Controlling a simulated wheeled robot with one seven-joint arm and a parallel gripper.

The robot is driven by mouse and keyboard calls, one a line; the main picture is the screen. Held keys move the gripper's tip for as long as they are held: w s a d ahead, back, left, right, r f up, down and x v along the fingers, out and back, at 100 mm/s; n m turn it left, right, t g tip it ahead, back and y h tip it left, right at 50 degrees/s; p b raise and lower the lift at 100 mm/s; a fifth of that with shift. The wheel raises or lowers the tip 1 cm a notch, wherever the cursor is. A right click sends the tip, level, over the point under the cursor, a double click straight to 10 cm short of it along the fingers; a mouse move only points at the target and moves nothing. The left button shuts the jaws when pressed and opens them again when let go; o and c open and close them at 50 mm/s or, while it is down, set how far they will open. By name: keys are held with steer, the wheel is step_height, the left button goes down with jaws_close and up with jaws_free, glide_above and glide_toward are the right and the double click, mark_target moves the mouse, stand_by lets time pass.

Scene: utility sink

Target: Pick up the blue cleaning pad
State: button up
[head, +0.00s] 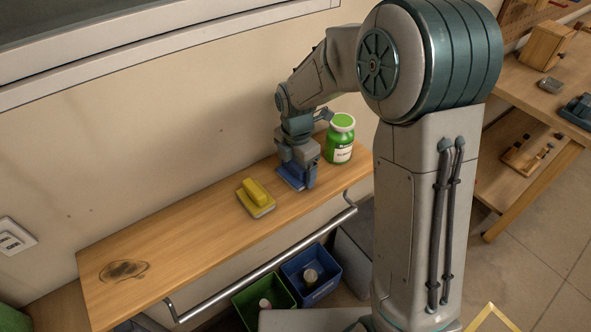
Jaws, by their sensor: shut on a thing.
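The blue cleaning pad (290,178) lies at the right part of the wooden shelf, in the head view. My gripper (298,176) points down over it and is shut on it. The fingers hide part of the pad. The pad appears at or very near the shelf surface; I cannot tell whether it is lifted.
A yellow pad with a handle (257,198) lies left of the blue pad. A green bottle (340,138) stands close to the right of my gripper. The wooden shelf (190,225) has a dark stain at left and a metal rail (265,265) in front. Green (264,304) and blue (311,274) bins sit below.

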steer(key=shift+r, duration=0.1)
step_height(320, 180, up, 18)
steer(key=b, duration=0.1)
stand_by(0.4)
